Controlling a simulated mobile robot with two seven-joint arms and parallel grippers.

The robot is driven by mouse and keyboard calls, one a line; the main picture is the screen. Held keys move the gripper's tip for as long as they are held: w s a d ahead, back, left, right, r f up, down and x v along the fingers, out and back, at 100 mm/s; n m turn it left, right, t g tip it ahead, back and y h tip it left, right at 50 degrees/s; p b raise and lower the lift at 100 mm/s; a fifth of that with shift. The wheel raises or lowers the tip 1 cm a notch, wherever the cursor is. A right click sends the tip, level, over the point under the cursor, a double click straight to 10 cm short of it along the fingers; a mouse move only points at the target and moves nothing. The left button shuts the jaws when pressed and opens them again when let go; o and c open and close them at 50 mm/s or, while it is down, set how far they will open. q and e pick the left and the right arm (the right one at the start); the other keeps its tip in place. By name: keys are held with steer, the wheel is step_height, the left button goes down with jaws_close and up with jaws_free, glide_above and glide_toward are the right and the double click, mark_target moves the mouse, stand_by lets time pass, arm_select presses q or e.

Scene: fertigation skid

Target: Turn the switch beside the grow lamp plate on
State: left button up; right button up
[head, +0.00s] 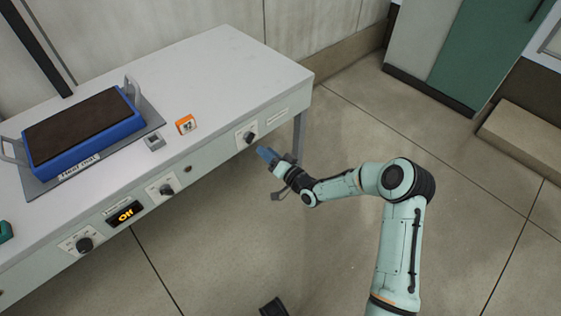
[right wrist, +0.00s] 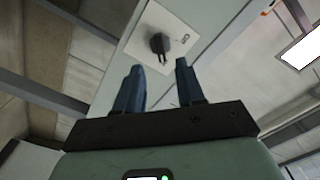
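Three black rotary knobs sit on white plates along the bench's front panel. The right-end knob (head: 249,137) has a long label plate (head: 277,117) to its right; its lettering is too small to read. The other knobs are the middle one (head: 167,189) and the left one (head: 84,244). My right gripper (head: 265,153) is just in front of the right-end knob. In the right wrist view its blue fingers (right wrist: 158,72) are apart and empty, with the black knob (right wrist: 159,43) beyond the gap, not touched. I cannot tell which plate names the grow lamp. My left gripper is not in view.
A display (head: 125,213) on the panel reads "Off". On the white bench top (head: 225,75) are a blue tray (head: 93,147) of dark material, an orange device (head: 186,124) and a small grey block (head: 154,141).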

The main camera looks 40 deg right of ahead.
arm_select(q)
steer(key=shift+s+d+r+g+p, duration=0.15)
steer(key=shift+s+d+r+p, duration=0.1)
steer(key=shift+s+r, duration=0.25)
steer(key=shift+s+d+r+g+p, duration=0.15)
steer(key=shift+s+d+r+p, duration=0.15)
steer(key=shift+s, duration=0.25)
arm_select(e)
steer(key=s, duration=0.7)
steer(key=shift+d, duration=0.25)
